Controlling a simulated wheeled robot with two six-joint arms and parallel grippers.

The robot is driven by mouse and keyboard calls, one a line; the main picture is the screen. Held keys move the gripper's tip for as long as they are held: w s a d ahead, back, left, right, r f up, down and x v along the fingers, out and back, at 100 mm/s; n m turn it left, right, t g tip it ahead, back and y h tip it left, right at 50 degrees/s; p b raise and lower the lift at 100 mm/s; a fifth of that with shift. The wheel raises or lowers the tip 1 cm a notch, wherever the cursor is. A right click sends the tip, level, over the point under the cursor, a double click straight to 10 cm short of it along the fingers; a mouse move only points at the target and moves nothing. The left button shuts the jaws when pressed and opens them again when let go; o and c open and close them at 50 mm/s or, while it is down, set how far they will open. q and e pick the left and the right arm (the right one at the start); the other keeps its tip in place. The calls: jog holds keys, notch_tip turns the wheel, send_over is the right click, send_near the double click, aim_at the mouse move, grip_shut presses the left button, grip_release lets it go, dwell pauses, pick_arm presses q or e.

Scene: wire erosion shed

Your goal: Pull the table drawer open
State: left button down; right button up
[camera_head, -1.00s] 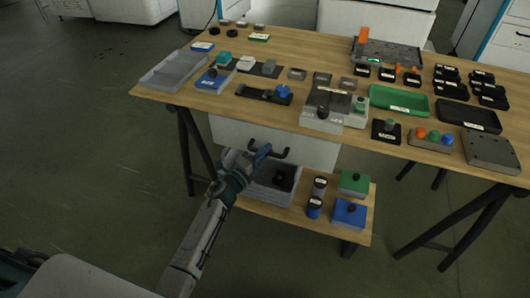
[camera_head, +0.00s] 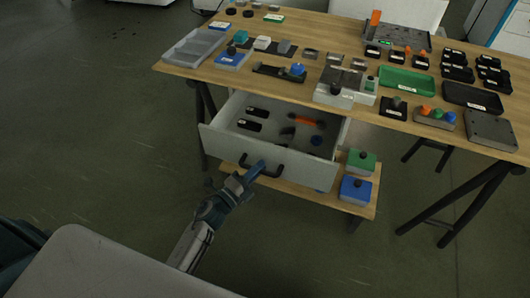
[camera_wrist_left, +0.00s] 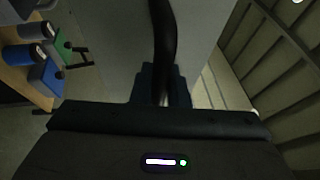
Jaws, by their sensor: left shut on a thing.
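The table drawer (camera_head: 225,146) is a white box under the wooden table (camera_head: 330,96), and it stands pulled out toward me. Inside it lie dark labelled blocks, an orange-handled item and a few small dark parts. My left gripper (camera_head: 257,169) is shut on the dark drawer handle (camera_head: 278,172) on the front panel. In the left wrist view the black handle (camera_wrist_left: 164,45) runs down between the fingers, with the pale drawer front (camera_wrist_left: 110,40) behind it. My right gripper is not in view.
The tabletop holds many parts, including a grey tray (camera_head: 190,50) and a green tray (camera_head: 407,82). A lower shelf (camera_head: 300,196) carries a green box (camera_head: 361,163) and a blue box (camera_head: 355,189). Black trestle legs (camera_head: 455,205) stand at right. Floor at left is clear.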

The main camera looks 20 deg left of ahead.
pick_arm(q)
jog(key=s, duration=0.9)
jog(key=shift+s+a, duration=0.15)
jog(key=shift+s, duration=0.15)
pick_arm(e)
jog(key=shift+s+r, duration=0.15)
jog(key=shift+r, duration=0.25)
pick_arm(q)
jog(key=c, duration=1.4)
grip_release()
